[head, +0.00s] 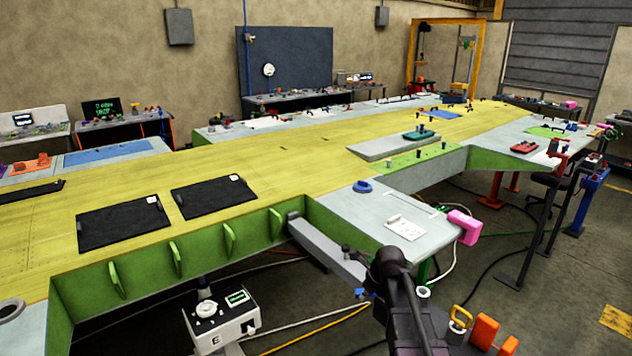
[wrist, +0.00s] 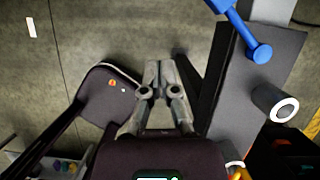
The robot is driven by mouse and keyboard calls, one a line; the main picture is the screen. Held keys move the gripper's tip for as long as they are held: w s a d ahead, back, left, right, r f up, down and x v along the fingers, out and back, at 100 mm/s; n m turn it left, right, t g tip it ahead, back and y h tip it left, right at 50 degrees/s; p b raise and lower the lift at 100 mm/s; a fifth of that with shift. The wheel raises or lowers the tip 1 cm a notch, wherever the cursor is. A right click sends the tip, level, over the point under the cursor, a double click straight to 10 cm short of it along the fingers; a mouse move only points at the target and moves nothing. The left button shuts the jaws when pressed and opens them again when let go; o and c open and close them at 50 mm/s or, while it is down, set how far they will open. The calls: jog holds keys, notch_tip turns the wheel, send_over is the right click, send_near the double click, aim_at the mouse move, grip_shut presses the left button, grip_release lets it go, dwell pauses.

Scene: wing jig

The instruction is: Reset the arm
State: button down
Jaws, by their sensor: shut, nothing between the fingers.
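My gripper (wrist: 157,78) shows in the wrist view with its two grey fingers together and nothing between them. It points down over the bare concrete floor (wrist: 165,30). In the head view my dark arm (head: 397,285) rises at the bottom, right of centre, in front of the wing jig. The fingers cannot be made out there.
The long yellow-topped wing jig (head: 290,160) fills the middle. A grey side table (head: 405,205) carries a white paper and a pink clamp (head: 464,227). A control box (head: 222,318) stands front left. A dark rounded pad (wrist: 107,97) lies left of the fingers.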

jog(key=s+f+n+g+h+b, duration=0.1)
jog(key=s+f+n+b, duration=0.1)
jog(key=s+n, duration=0.7)
jog(key=s+f+n+g+h+b, duration=0.1)
jog(key=s+f+n, duration=0.3)
jog(key=n, duration=1.4)
jog(key=s+g+b, duration=0.1)
jog(key=s, duration=0.3)
jog(key=shift+s+a+n+h+b, duration=0.3)
jog(key=shift+s+a+h+b, duration=0.1)
